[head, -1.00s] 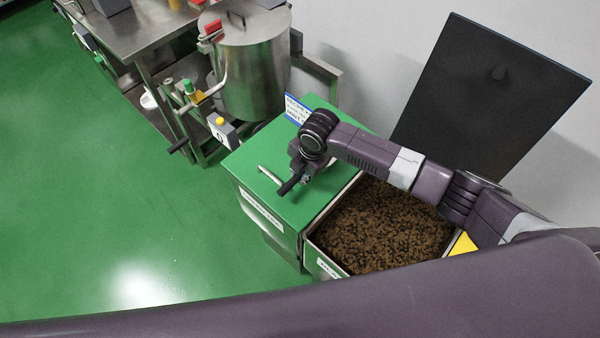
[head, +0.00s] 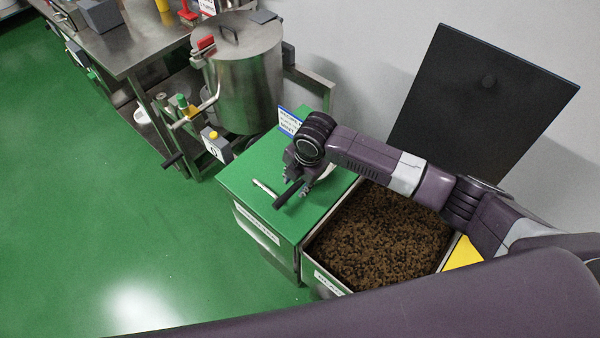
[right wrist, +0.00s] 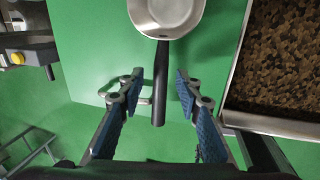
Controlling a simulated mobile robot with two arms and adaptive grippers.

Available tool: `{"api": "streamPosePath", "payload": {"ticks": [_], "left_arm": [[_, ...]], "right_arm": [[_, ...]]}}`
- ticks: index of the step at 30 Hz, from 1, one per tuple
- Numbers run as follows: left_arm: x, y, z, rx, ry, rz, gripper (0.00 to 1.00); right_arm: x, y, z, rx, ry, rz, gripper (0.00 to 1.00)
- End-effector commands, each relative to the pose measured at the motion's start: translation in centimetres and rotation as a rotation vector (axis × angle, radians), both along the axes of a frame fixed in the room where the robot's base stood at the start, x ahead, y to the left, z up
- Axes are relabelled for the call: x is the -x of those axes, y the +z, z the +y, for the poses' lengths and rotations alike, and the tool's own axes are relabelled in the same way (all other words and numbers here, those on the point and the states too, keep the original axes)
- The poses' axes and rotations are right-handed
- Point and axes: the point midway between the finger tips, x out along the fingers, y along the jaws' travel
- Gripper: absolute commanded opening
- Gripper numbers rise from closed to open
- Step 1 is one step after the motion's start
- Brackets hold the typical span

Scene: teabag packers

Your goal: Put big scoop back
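The big scoop has a pale metal bowl (right wrist: 165,12) and a black handle (right wrist: 160,85). It lies over the green lid (head: 245,182) of the closed bin, and its black handle also shows in the head view (head: 287,196). My right gripper (right wrist: 158,88) is open, with one blue-padded finger on each side of the handle and a gap on both sides. In the head view the right gripper (head: 298,178) is above the lid and partly hides the scoop. My left gripper is not in view.
An open bin of dark brown tea (head: 380,240) adjoins the green lid, with its black lid (head: 485,95) raised behind. A steel pot (head: 245,75) stands at the back. A small white lid handle (head: 265,188) is close to the scoop. Green floor at left is clear.

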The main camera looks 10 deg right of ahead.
Motion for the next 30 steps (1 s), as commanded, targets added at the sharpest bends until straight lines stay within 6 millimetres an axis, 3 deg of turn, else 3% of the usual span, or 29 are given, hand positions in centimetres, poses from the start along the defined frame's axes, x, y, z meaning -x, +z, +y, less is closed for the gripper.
{"api": "streamPosePath", "payload": {"ticks": [6,12,18,30], "left_arm": [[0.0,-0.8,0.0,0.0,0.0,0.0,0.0],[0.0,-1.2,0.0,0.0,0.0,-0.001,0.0],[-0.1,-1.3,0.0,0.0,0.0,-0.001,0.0],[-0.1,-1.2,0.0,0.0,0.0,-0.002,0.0]], "right_arm": [[0.8,4.5,-0.6,-0.002,0.001,-0.005,0.32],[1.5,7.6,-1.0,-0.002,0.0,-0.002,0.32],[1.8,8.8,-1.1,-0.001,0.0,0.001,0.32],[1.8,8.9,-1.1,0.0,0.0,0.001,0.32]]}}
